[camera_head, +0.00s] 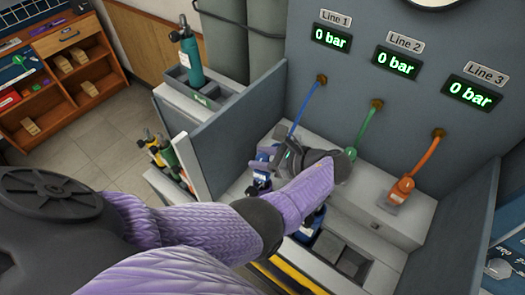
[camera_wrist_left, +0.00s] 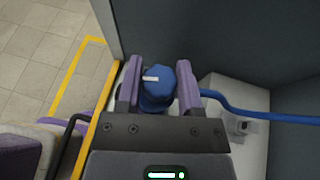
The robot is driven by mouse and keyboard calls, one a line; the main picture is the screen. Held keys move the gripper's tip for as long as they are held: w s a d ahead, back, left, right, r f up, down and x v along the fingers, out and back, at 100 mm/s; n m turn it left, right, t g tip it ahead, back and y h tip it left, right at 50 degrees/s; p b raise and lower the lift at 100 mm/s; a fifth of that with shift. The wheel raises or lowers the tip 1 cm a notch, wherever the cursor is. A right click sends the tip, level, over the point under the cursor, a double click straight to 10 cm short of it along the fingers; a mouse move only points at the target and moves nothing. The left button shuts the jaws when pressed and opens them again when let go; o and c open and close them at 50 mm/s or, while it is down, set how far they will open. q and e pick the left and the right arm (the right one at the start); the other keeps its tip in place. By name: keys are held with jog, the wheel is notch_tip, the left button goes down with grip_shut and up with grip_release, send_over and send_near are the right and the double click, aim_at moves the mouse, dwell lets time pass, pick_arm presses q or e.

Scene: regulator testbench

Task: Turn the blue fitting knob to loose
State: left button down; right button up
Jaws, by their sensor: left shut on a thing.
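The blue fitting knob (camera_wrist_left: 158,82) is in the middle of the left wrist view, a dark blue cap with a white mark that points to the left. My left gripper (camera_wrist_left: 160,88) has one purple finger on each side of it and is shut on it. In the head view my left gripper (camera_head: 263,163) is at the left end of the grey bench, below the blue hose (camera_head: 298,112). The knob is mostly hidden there by the fingers. My right gripper is not in view.
A green hose (camera_head: 365,125) and an orange hose (camera_head: 425,157) with an orange fitting (camera_head: 401,190) are to the right. Displays for Line 1 (camera_head: 332,38), Line 2 (camera_head: 396,63) and Line 3 (camera_head: 469,93) read 0 bar. A grey side panel (camera_head: 235,130) stands close left of the gripper.

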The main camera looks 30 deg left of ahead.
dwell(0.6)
pick_arm(q)
jog(key=shift+c, duration=1.2)
grip_release()
jog(key=b+v, duration=0.1)
jog(key=v, duration=0.9)
jog(key=shift+b, duration=0.35)
jog(key=shift+f, duration=0.1)
